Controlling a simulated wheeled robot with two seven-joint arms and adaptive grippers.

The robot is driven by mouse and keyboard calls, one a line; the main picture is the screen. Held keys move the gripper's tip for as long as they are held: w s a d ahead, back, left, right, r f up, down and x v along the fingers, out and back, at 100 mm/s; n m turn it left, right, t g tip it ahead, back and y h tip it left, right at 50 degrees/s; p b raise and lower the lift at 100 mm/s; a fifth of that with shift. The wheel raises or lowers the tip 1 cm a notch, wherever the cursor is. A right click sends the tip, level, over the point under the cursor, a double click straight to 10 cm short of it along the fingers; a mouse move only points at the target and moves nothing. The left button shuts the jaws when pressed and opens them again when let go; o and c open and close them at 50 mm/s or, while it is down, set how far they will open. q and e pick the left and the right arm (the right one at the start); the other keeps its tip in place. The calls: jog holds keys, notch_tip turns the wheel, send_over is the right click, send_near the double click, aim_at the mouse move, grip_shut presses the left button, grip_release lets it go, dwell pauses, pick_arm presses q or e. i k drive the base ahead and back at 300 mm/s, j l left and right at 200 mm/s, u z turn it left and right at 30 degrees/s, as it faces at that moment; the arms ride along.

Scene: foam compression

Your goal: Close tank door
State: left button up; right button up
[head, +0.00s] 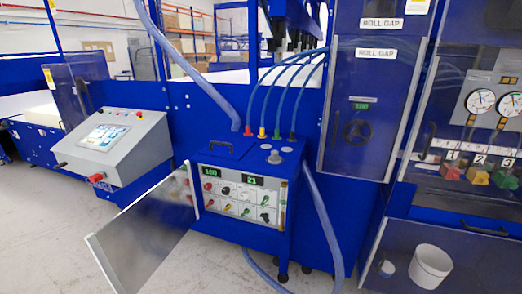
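The tank (262,168) is a blue box unit in the middle of the head view. Its front panel (240,196) carries two green digital displays, several coloured knobs and switches. The tank door (142,242) is a see-through panel with a light frame. It stands open, swung out to the left from the left side of the tank front, with its free edge toward the lower left. No handle can be made out on the door. Neither of my grippers is in view.
A grey control console (112,148) with a screen and red buttons stands left, behind the door. Blue hoses rise from the tank top, and a thicker hose (322,222) hangs at its right. A clear-fronted cabinet holding a white bucket (429,266) is at right. Floor (50,235) is clear at left.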

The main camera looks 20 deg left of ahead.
aim_at(129, 247)
jog(key=j+z, duration=0.1)
jog(key=j, duration=0.6)
jog(key=j+z, duration=0.15)
jog(key=j, duration=0.55)
jog(key=j+z, duration=0.1)
jog(key=j, duration=0.6)
jog(key=k+j+z, duration=0.1)
jog(key=j, duration=0.55)
jog(key=k+j+z, duration=0.1)
jog(key=j, duration=0.6)
jog(key=k, duration=0.05)
